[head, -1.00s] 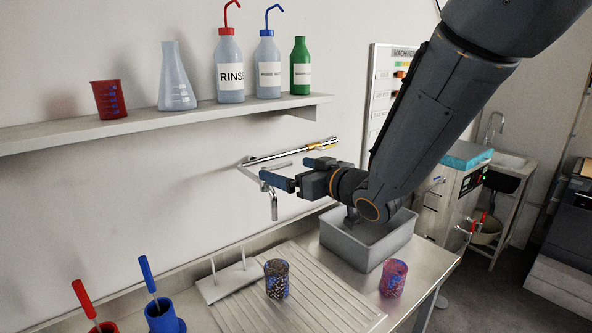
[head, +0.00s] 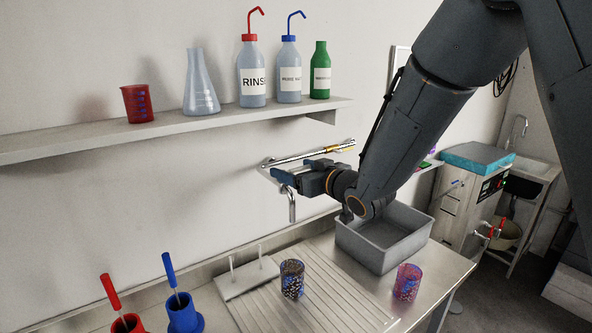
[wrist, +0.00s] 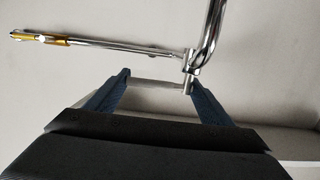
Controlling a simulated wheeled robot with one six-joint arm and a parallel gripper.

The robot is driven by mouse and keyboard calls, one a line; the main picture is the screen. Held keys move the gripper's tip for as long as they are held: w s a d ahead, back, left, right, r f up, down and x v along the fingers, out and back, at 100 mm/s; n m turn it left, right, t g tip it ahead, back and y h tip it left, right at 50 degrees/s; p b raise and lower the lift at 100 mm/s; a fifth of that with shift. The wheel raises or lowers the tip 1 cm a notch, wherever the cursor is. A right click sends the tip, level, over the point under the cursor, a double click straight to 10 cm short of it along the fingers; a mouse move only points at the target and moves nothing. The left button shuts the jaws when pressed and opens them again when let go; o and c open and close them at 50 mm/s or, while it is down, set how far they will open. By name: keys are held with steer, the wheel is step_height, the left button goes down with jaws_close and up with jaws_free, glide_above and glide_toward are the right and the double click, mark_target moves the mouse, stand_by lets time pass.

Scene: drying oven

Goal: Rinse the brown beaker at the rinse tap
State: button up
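A beaker with dark brown and blue speckles (head: 292,281) stands upright on the ribbed drainboard. The rinse tap (head: 292,208) is a chrome wall pipe with a yellow part and a downturned spout. My gripper (head: 290,168) is at the height of the tap, far above the beaker, and its fingers overlap the pipe in the picture.
A red-purple speckled beaker (head: 407,282) stands on the bench near the grey basin (head: 385,255). A pegged rack (head: 247,280) and red and blue holders (head: 184,315) are to the left. The wall shelf (head: 200,126) carries a red beaker, a flask and bottles.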

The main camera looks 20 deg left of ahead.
steer(key=c, duration=0.5)
steer(key=shift+s+m+t+h+b, duration=0.2)
steer(key=shift+m+t+h+b, duration=0.25)
steer(key=shift+t, duration=0.25)
steer(key=shift+s+d+m+t+h, duration=0.2)
steer(key=shift+m+t+h, duration=0.3)
steer(key=shift+m+h, duration=0.2)
steer(key=shift+s+d+m+t+h, duration=0.1)
steer(key=shift+d+m+t+h, duration=0.05)
steer(key=shift+m+t+h, duration=0.5)
steer(key=shift+g, duration=0.25)
